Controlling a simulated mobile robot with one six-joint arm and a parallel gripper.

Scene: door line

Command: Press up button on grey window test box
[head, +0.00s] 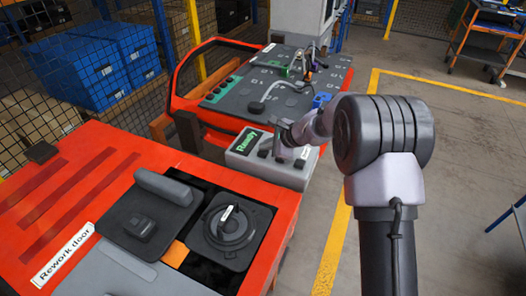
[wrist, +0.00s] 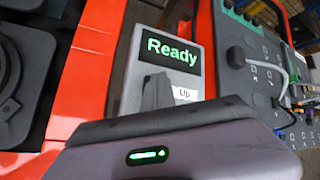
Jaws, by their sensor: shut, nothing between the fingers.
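The grey window test box (head: 240,164) sits at the end of the red door, with a green "Ready" display (head: 246,141). The display also shows in the wrist view (wrist: 172,53), with a white "Up" label (wrist: 183,93) below it. My gripper (head: 282,149) is over the button side of the box in the head view. In the wrist view my shut fingers (wrist: 160,92) are beside the "Up" label. The up button itself is hidden behind my gripper, so I cannot tell whether they touch.
The red rework door (head: 62,252) fills the near left, with a dark panel holding a round dial (head: 228,228). Behind the box is a dark board (head: 270,88) with cables and connectors. Blue bins (head: 90,70) stand behind mesh at the left.

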